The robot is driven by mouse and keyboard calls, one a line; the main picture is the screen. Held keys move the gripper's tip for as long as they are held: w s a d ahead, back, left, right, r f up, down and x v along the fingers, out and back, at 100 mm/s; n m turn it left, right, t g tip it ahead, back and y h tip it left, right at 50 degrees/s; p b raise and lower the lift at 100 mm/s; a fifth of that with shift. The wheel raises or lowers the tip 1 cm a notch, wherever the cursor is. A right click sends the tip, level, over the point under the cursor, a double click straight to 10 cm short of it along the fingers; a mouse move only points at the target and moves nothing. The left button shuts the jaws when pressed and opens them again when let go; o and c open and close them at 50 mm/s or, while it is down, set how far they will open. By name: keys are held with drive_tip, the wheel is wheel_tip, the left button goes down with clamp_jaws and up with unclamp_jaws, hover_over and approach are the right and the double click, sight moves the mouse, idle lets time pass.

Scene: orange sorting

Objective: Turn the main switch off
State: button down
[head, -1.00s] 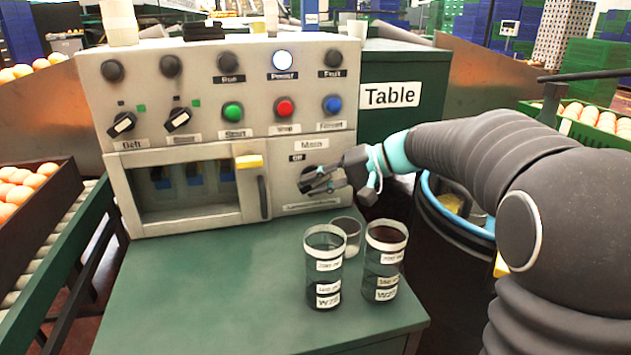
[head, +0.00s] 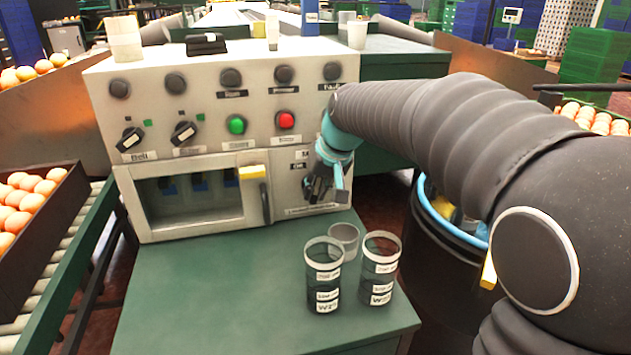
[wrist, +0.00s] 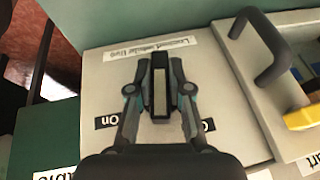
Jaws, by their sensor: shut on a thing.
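The main switch (wrist: 160,90) is a dark knob with a pale stripe on the grey control panel (wrist: 110,80). In the wrist view it stands between my two fingers, its stripe running up and down the picture. My gripper (wrist: 160,75) is shut on it. The "On" label (wrist: 118,122) shows at left; the label at right is partly hidden by a finger. In the head view my gripper (head: 325,185) covers the switch, and the "Off" label (head: 298,166) shows just above. The power lamp (head: 284,75) is dark.
Two labelled cups (head: 322,275) and a smaller clear cup (head: 344,238) stand on the green table (head: 220,290) below the gripper. A panel door with a dark handle (head: 265,203) is just left of it. A dark barrel (head: 440,260) stands at right.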

drive_tip(key=shift+t+h+p, duration=0.3)
drive_tip(key=shift+h+p, duration=0.2)
drive_tip(key=shift+h, duration=0.4)
drive_tip(key=c, duration=1.1)
unclamp_jaws()
drive_tip(key=shift+r, duration=0.1)
drive_tip(key=v, duration=1.1)
drive_tip(key=shift+s+a+r, duration=0.15)
drive_tip(key=shift+s+r, duration=0.05)
drive_tip(key=shift+r, duration=0.15)
